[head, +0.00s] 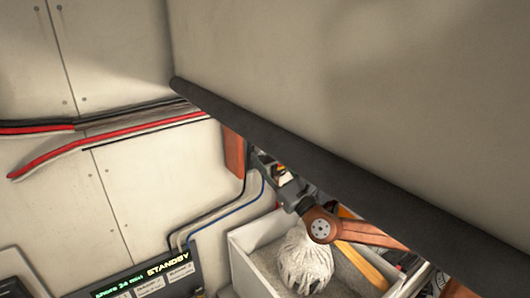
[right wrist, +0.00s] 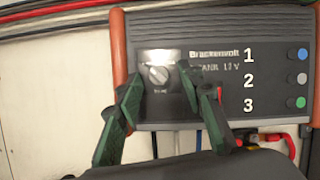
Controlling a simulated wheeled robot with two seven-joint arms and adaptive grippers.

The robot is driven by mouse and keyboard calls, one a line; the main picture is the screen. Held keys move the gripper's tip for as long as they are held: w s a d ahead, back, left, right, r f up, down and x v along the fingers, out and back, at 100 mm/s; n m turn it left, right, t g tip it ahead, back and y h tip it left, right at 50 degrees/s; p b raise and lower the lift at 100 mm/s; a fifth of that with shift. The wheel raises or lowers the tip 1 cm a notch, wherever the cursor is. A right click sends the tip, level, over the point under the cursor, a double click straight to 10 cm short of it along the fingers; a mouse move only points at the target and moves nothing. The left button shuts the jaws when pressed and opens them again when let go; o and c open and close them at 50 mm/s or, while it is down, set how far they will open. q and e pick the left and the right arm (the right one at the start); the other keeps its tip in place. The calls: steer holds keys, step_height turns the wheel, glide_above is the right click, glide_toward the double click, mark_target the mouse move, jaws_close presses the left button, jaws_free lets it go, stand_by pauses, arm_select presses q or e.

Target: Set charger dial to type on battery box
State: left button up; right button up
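The charger (right wrist: 220,45) is a dark grey box with orange-brown sides on the wall in the right wrist view. Its round grey dial (right wrist: 159,75) sits on a dark plate, with lettering beneath too small to read. My right gripper (right wrist: 158,84) has its two dark green fingers apart, one on each side of the dial; whether they touch it I cannot tell. In the head view my right gripper (head: 264,166) is partly hidden by a large panel, beside an orange-brown charger side (head: 234,153). My left gripper is out of view. I cannot make out a battery box type label.
The beige panel (head: 380,90) with a black edge covers the upper right. A black display (head: 140,282) reads STANDBY. Numbers 1, 2, 3 stand beside blue, grey and green buttons (right wrist: 301,78). Cables (right wrist: 275,137) hang below.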

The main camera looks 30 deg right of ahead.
steer(key=shift+w+a, duration=0.1)
steer(key=shift+w, duration=0.3)
jaws_close()
